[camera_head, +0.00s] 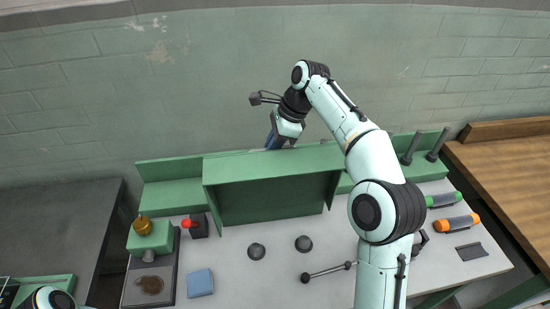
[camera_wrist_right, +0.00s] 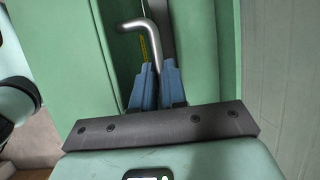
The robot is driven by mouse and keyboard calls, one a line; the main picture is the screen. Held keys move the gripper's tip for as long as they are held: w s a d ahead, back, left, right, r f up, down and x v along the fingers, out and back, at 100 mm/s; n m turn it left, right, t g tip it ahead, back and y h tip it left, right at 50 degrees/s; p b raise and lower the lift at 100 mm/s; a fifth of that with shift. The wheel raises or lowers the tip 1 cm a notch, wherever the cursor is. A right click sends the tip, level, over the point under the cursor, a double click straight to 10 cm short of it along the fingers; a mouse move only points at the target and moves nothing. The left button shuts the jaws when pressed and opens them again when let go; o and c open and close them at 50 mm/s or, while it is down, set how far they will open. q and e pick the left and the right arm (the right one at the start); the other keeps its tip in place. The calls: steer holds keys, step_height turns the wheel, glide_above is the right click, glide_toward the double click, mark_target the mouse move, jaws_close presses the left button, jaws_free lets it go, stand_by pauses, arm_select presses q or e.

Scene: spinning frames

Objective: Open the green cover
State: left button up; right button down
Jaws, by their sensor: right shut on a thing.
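The green cover (camera_head: 240,167) stands at the back of the light workbench, against the green back ledge. Its broad upper panel juts forward above a darker green recess (camera_head: 270,202). My right gripper (camera_head: 271,140) is behind the cover's top edge, reaching down from above. In the right wrist view its blue fingers (camera_wrist_right: 157,68) are closed around a bent grey metal rod (camera_wrist_right: 152,38), which stands against green surfaces. How the rod joins the cover is hidden. A piece of my left arm shows at the bottom left corner of the head view; its gripper is out of view.
The bench (camera_head: 235,285) holds a green block with a gold knob (camera_head: 144,226), a red-topped switch (camera_head: 190,224), a blue square (camera_head: 200,283), two dark knobs and a lever (camera_head: 328,271). Green (camera_head: 443,199) and orange (camera_head: 456,223) cylinders lie right. A wall rises close behind.

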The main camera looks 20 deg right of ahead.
steer(key=shift+w+d+f, duration=0.25)
steer(key=shift+w+f, duration=0.1)
steer(key=shift+w, duration=0.35)
steer(key=shift+w+d+f, duration=0.2)
steer(key=shift+w+f, duration=0.15)
steer(key=shift+w, duration=0.35)
steer(key=c, duration=1.2)
jaws_free()
steer(key=shift+w, duration=0.1)
steer(key=shift+o, duration=0.2)
steer(key=shift+r, duration=0.25)
